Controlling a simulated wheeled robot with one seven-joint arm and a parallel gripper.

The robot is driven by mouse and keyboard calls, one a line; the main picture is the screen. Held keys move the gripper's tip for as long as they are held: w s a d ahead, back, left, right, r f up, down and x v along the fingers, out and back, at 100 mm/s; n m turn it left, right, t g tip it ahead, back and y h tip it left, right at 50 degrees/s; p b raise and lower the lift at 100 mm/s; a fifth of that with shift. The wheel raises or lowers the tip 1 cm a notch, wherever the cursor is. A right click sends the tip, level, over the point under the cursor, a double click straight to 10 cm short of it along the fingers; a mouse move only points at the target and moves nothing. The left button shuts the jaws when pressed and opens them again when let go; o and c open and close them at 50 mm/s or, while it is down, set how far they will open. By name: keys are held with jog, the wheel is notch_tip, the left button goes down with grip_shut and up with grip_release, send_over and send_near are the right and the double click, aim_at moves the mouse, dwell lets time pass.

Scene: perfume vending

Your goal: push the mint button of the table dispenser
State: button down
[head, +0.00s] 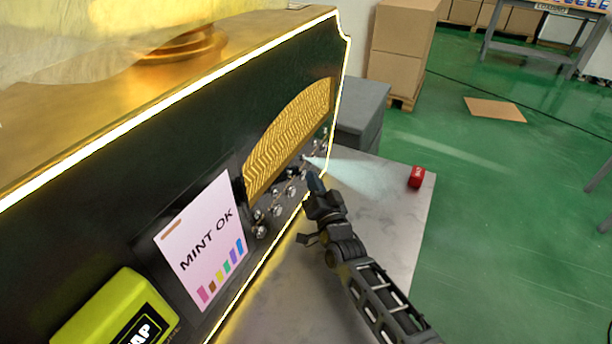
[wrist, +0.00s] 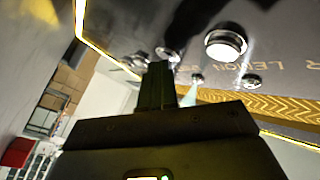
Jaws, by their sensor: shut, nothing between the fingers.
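The table dispenser (head: 200,130) is a large black box with a glowing gold edge, at the left of the head view. Its display (head: 205,245) reads "MINT OK". A row of silver buttons (head: 278,210) runs along its front; which one is mint cannot be read. In the wrist view a large silver button (wrist: 225,45) is clear of the fingers. My gripper (head: 314,178) is shut and empty, its tip close to the right part of the row. In the wrist view my fingertips (wrist: 158,68) overlap the edge of another silver button (wrist: 168,54); contact cannot be told.
A pale mist (head: 350,172) sprays rightward from the front. A red object (head: 416,177) stands on the grey tabletop (head: 395,230). A yellow-green box (head: 120,305) is at the lower left. Cardboard boxes (head: 400,45) and a grey bin (head: 362,110) stand behind; green floor lies right.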

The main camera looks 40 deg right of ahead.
jog(key=shift+s, duration=0.1)
jog(key=shift+s+d+b, duration=0.25)
jog(key=shift+s+b, duration=0.25)
jog(key=shift+s, duration=0.2)
jog(key=shift+s+d+b, duration=0.3)
jog(key=shift+s, duration=0.5)
jog(key=shift+s+d+b, duration=0.25)
jog(key=shift+s+b, duration=0.1)
jog(key=shift+s, duration=0.4)
jog(key=shift+s+d+b, duration=0.3)
jog(key=shift+s, duration=0.5)
